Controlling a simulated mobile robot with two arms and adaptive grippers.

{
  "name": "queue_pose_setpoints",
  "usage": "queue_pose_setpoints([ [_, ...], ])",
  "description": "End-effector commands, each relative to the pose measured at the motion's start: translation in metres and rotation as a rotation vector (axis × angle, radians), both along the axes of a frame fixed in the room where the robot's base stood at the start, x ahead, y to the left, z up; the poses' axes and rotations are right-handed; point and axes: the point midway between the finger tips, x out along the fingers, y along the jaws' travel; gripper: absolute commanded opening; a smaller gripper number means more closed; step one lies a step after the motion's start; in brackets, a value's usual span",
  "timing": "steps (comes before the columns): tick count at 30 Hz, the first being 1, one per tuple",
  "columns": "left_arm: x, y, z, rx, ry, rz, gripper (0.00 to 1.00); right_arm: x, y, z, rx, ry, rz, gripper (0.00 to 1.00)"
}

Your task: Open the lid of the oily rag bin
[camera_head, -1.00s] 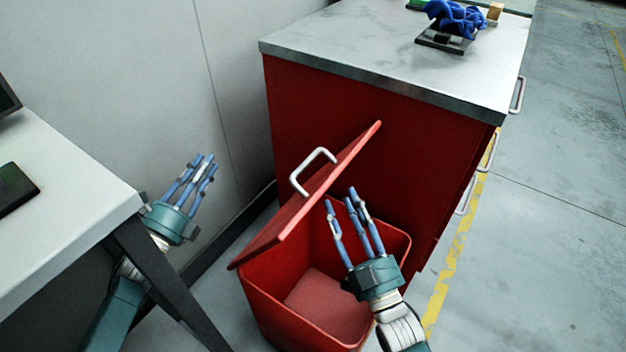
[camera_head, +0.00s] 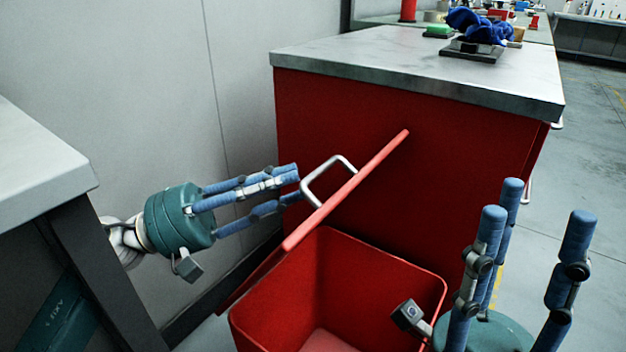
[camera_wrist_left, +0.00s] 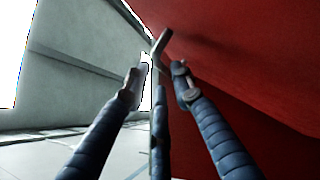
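The oily rag bin (camera_head: 270,312) is a red, open-topped box standing against the red cabinet. Its red lid (camera_head: 368,172) is raised and steeply tilted, leaving the bin's inside visible. A pale bar handle (camera_head: 322,168) is on the lid's left face. My left gripper (camera_head: 292,180) points right, with its fingertips close beside the handle; contact is unclear. Its fingers are apart in the left wrist view (camera_wrist_left: 158,75), where the handle (camera_wrist_left: 161,42) and lid (camera_wrist_left: 240,85) show just beyond them. My right gripper (camera_head: 530,208) is open and empty, pointing up at the bin's right front.
The red cabinet's grey top (camera_head: 370,62) holds a blue cloth (camera_head: 476,24) and small items. A grey table (camera_head: 40,165) stands at the left. The wall (camera_head: 150,80) is close behind my left gripper. Open floor (camera_head: 595,150) lies to the right.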

Motion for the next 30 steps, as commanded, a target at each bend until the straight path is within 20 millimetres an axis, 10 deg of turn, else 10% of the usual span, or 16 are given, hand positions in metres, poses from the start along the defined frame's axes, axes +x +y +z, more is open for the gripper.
queue_pose_setpoints([
  [20,0.011,-0.046,0.014,-0.003,0.005,0.000,0.24,0.001,0.000,0.000,-0.002,0.005,0.000,0.40],
  [24,0.011,-0.046,0.014,-0.003,0.006,0.000,0.00,0.001,0.000,0.000,-0.002,0.005,0.000,0.40],
  [30,0.011,-0.046,0.014,-0.004,0.007,0.000,0.00,0.001,0.000,-0.001,-0.002,0.006,0.000,0.40],
])
